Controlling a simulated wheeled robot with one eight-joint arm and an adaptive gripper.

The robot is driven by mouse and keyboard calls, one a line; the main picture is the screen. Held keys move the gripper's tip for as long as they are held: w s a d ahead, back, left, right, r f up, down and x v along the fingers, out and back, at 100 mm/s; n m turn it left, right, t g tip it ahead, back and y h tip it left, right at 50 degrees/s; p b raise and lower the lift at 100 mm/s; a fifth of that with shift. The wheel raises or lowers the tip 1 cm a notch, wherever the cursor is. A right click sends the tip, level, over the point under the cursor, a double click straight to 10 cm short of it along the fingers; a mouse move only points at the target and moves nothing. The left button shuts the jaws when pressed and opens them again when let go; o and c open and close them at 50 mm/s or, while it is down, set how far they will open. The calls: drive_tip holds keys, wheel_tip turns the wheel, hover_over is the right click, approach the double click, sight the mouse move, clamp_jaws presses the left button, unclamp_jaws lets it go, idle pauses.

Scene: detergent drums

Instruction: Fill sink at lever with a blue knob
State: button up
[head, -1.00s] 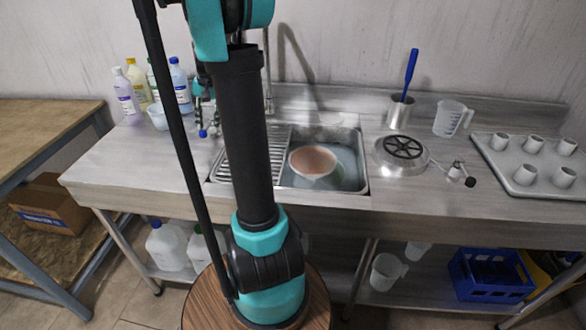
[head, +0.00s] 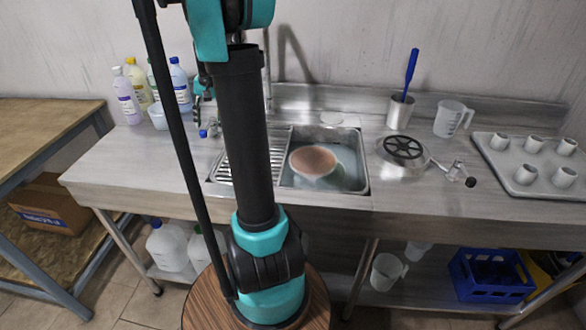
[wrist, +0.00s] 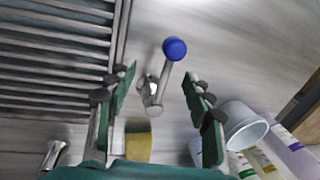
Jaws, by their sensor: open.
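The lever with a blue knob (wrist: 175,49) stands on the counter beside the ribbed drainboard. In the wrist view its metal stem (wrist: 161,84) lies between the open fingers of my gripper (wrist: 158,88), with clear gaps on both sides and no visible contact. In the head view the blue knob (head: 203,133) shows left of my arm, below my gripper (head: 199,92), which my arm partly hides. The sink (head: 364,160) holds bluish water and a pinkish-brown round bowl (head: 313,161). The tall tap (head: 267,80) rises behind my arm.
Bottles (head: 127,97) and a white tub (head: 157,116) stand left of the lever. A yellow sponge (wrist: 138,146) lies close by. Right of the sink are a burner (head: 403,150), another lever with a dark knob (head: 470,182), a jug (head: 452,118) and a cup tray (head: 520,184).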

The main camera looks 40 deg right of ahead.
drive_tip(key=shift+s+d+r, duration=0.15)
drive_tip(key=shift+r, duration=0.55)
drive_tip(key=shift+s+d+r, duration=0.1)
drive_tip(key=shift+d+r, duration=0.05)
drive_tip(key=shift+r, duration=0.6)
drive_tip(key=shift+s+d+r, duration=0.15)
drive_tip(key=shift+r, duration=0.55)
drive_tip(key=shift+r, duration=0.1)
wheel_tip(320, 180, up, 12)
drive_tip(key=s+d, duration=0.1)
drive_tip(key=shift+s+d+f, duration=0.2)
drive_tip(key=shift+s+d, duration=0.1)
drive_tip(key=shift+d, duration=0.1)
